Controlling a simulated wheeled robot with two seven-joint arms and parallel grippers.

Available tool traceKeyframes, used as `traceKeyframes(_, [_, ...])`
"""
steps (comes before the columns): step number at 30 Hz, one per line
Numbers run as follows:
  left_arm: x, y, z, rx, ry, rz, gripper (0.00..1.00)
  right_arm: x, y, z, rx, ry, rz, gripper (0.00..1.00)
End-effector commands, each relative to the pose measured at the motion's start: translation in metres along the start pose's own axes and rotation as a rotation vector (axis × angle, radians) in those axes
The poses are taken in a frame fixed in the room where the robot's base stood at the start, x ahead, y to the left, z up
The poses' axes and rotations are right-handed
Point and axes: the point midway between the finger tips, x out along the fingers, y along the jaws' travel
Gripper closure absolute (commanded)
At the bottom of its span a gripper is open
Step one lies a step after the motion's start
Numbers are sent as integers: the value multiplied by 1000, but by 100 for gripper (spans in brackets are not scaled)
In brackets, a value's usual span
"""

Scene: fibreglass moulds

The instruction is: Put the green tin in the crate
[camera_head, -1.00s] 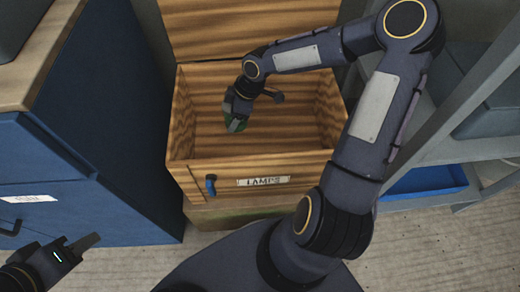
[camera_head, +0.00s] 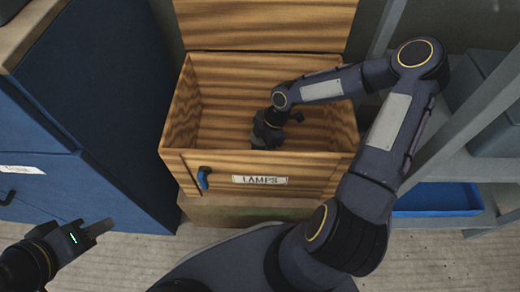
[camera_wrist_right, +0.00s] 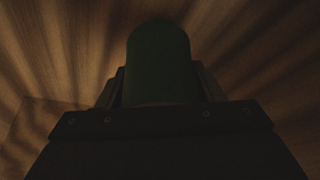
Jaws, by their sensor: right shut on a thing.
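The wooden crate (camera_head: 194,166) stands open in the middle of the head view, with a label reading LAMPS and a blue handle on its front. My right gripper (camera_head: 266,140) reaches down inside it, near the front wall. In the right wrist view the green tin (camera_wrist_right: 160,62) is dark and held between the jaws of my right gripper (camera_wrist_right: 158,88), with wood grain around it.
The crate's raised lid (camera_head: 265,22) stands behind it. A blue cabinet (camera_head: 100,120) is close on the left. A grey shelf rack (camera_head: 455,168) with a blue tray (camera_head: 435,200) stands on the right. The crate rests on a low base (camera_head: 200,212).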

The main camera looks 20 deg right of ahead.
Motion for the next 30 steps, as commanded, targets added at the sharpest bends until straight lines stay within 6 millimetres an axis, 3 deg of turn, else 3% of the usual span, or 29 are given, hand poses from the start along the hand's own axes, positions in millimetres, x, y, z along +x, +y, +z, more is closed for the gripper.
traceKeyframes(1, [7,-3,4,0,0,0,64,12,0,4,2,2,-2,68])
traceKeyframes(3, [9,-4,5,0,0,0,64,18,0,7,1,1,-1,68])
traceKeyframes(12, [9,-4,4,0,0,0,64,19,0,8,1,0,0,68])
traceKeyframes(13, [9,-4,4,0,0,0,64,19,0,8,1,0,0,38])
traceKeyframes(18, [8,-4,4,0,0,0,64,19,0,8,1,0,-1,17])
traceKeyframes(26, [8,-4,4,0,0,0,64,18,0,7,1,0,0,17])
traceKeyframes(30, [-2,1,-1,0,0,0,64,5,0,6,2,0,0,17])
